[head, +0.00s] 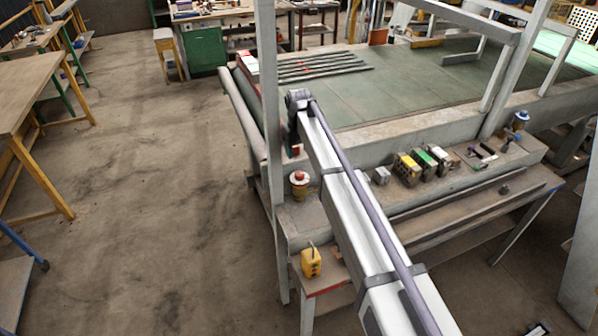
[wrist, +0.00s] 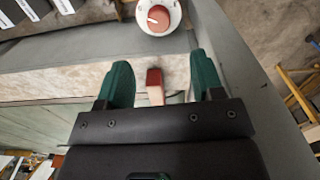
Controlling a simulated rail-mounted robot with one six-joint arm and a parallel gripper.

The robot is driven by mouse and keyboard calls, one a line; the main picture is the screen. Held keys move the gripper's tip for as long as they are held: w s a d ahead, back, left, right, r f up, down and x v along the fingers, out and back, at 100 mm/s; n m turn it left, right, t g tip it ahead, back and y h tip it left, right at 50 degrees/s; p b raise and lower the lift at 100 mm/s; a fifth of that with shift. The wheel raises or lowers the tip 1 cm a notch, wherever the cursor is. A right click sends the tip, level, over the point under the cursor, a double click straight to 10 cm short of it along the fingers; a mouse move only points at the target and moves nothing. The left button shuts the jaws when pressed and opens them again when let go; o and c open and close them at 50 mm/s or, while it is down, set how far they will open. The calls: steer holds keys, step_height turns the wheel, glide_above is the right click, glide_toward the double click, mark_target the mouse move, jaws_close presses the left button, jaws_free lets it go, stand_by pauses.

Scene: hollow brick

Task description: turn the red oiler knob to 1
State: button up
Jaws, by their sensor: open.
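The scale figures are too small to read. My gripper (wrist: 160,64) is open, its two green fingers apart, and touches nothing that I can see. In the head view my gripper (head: 294,142) hangs above and behind the oiler, partly hidden by my arm.
A small red piece (wrist: 154,78) shows between the fingers in the wrist view. A yellow switch box (head: 311,262) is below. A grey post rises left of the oiler.

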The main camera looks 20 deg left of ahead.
mark_target(300, 173)
step_height(300, 173, down, 10)
steer(key=b, duration=0.9)
steer(key=shift+w+f, duration=0.1)
steer(key=shift+f, duration=0.05)
steer(key=shift+r, duration=0.2)
steer(key=c, duration=0.9)
